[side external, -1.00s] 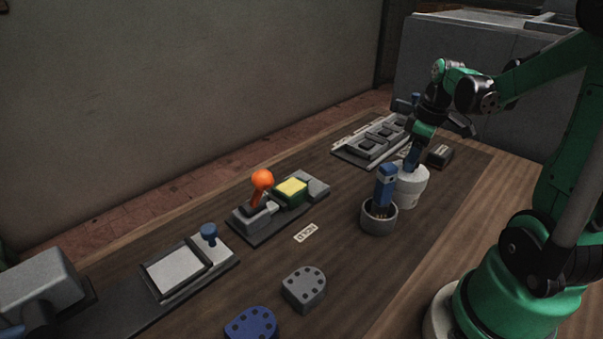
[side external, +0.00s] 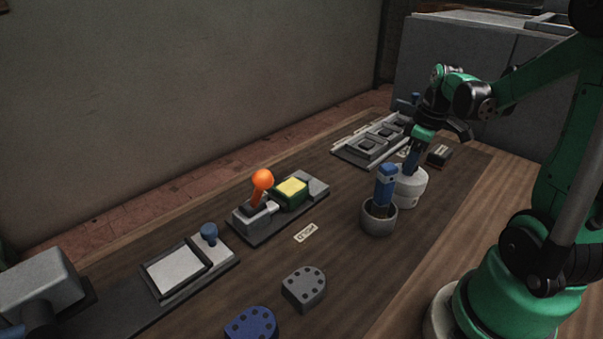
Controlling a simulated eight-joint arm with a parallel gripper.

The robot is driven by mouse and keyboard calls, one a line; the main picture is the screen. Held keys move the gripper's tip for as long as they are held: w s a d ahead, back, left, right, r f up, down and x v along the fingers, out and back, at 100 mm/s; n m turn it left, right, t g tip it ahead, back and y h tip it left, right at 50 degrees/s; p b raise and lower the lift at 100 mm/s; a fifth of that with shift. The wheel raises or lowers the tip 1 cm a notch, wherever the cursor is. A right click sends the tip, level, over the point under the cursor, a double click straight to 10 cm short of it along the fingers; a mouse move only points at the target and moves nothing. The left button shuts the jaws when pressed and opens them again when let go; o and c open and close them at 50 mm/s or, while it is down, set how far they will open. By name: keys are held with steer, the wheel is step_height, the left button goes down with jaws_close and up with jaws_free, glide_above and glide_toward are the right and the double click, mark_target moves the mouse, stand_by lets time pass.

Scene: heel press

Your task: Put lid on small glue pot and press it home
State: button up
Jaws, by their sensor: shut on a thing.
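A round white pot (side external: 409,192) stands on the table, right of centre. My gripper (side external: 412,165) points down at its top, and its jaws are shut. A pale lid-like top shows right under the fingers, at the pot's mouth. I cannot tell whether it is fully seated. The fingers cover the part they hold. A smaller grey cup (side external: 379,222) with a blue-handled brush (side external: 386,180) standing in it is just in front and to the left, close to the white pot.
A grey tray with several dark blocks (side external: 367,144) lies behind. A dark box (side external: 439,154) is to the right. A fixture with an orange-knobbed lever (side external: 261,183), a flat plate with a blue knob (side external: 209,233) and two holed heel-shaped pieces (side external: 304,288) lie left.

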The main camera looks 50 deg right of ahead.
steer(key=shift+f, duration=0.3)
stand_by(0.7)
steer(key=o, duration=1.4)
steer(key=shift+c, duration=0.2)
steer(key=shift+r, duration=3.5)
steer(key=w+a+m+t, duration=0.2)
steer(key=a+t, duration=0.3)
steer(key=a, duration=1.5)
steer(key=shift+w+f+t, duration=0.15)
steer(key=shift+w+t, duration=0.25)
steer(key=shift+w, duration=0.3)
